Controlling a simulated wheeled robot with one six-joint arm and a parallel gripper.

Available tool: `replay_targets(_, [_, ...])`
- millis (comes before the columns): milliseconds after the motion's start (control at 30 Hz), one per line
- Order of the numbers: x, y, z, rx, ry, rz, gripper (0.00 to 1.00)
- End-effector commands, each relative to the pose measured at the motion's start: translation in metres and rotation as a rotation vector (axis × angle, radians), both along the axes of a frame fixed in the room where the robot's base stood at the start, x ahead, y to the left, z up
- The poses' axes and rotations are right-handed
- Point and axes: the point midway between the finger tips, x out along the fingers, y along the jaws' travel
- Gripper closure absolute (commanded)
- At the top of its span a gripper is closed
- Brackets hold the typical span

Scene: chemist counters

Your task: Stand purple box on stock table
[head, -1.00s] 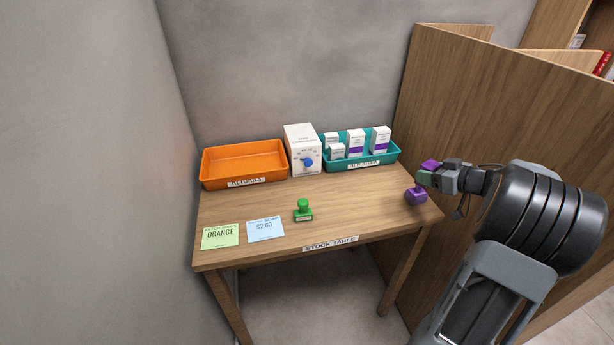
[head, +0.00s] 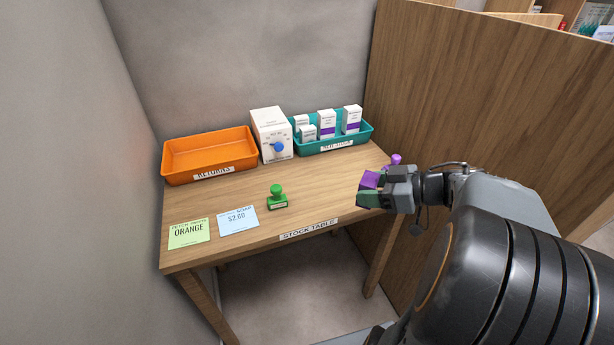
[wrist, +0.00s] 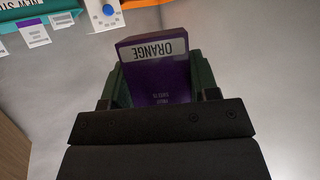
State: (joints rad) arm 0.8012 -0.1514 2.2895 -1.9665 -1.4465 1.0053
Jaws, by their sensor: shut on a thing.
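My gripper (head: 370,190) is shut on the purple box (head: 369,179) and holds it over the right front of the stock table (head: 240,237). In the wrist view the purple box (wrist: 158,80) sits between the two dark green fingers, with an "ORANGE" label that reads upside down. The lower part of the box is hidden by the fingers in the head view. I cannot tell whether the box touches the table top.
A purple stamp (head: 395,160) is partly hidden behind my gripper. A green stamp (head: 277,198), a green card (head: 189,233) and a blue card (head: 238,217) lie nearer the front left. An orange tray (head: 208,150), a white dial box (head: 272,135) and a teal tray (head: 345,145) line the back.

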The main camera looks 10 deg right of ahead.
Motion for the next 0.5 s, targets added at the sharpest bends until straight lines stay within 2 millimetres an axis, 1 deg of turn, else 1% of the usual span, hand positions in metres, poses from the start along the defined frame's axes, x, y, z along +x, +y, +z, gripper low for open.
replay_targets(67, [0.001,0.001,-0.001,-0.002,-0.001,0.017,0.68])
replay_targets(167, [0.012,-0.001,-0.008,-0.001,0.001,0.023,0.68])
replay_targets(267, [0.034,-0.006,-0.019,0.000,0.003,0.024,0.68])
replay_targets(400, [0.069,-0.013,-0.036,0.000,0.003,0.023,0.68])
replay_targets(500, [0.092,-0.019,-0.047,0.000,0.003,0.021,0.68])
